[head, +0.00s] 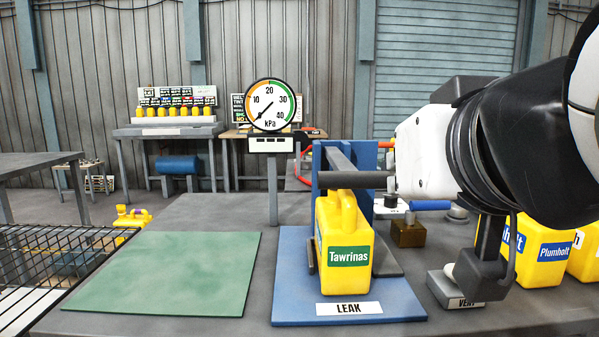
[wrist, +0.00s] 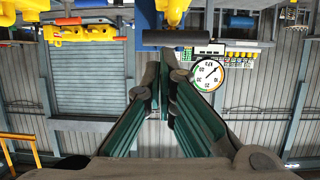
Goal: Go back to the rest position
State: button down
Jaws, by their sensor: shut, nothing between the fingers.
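My gripper (wrist: 160,68) shows in the wrist view, its green-padded fingers angled together and tips close, with nothing between them. That view is upside down. In the head view my arm reaches in from the right, and I cannot make out the fingers there. A yellow jerry can labelled Tawrinas (head: 346,245) stands upright on the blue LEAK base (head: 300,300); part of a yellow can (wrist: 172,8) shows at the wrist view's top edge, apart from the fingers. A dark horizontal bar (head: 350,180) lies just above the can.
A round kPa gauge (head: 268,105) stands behind, its needle near the low end. A green mat (head: 165,275) lies empty on the left. A wire basket (head: 55,265) is at the far left. Plumholt cans (head: 545,250) and a VENT block (head: 455,290) are at right, near my arm.

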jog(key=s+d+f+g+h, duration=0.1)
jog(key=s+d+f+g, duration=0.2)
jog(key=f, duration=0.4)
jog(key=s+d+f+g, duration=0.2)
jog(key=d+f+g, duration=0.1)
jog(key=f, duration=0.4)
jog(key=s+d+f+g+y, duration=0.1)
jog(key=s+f+g+y, duration=0.1)
jog(key=s+f+g, duration=0.9)
notch_tip(320, 180, up, 32)
jog(key=s+t+p, duration=0.2)
jog(key=t+p, duration=0.5)
jog(key=p, duration=2.1)
jog(key=shift+d+h+p, duration=0.3)
jog(key=shift+d+p, duration=0.05)
